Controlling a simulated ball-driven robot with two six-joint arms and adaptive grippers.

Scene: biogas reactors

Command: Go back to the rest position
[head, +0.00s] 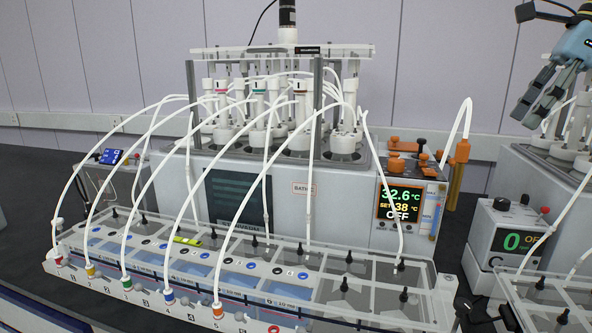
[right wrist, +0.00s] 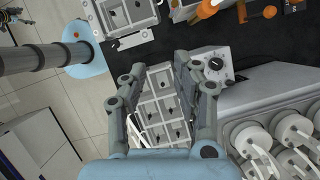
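My right gripper (head: 532,104) is in the upper right of the head view, raised above the reactor unit there, with its fingers pointing down. In the right wrist view its two grey fingers (right wrist: 160,72) stand wide apart and hold nothing. A clear-lidded tray (right wrist: 158,108) shows between and beyond them, further down. I cannot make out my left gripper in either view.
The water bath unit (head: 290,190) with its display (head: 400,204) fills the middle. A clear-topped rack (head: 345,318) with several white tubes stands before it. A control box (head: 505,238) reading 0 is at right. Air around my right gripper looks free.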

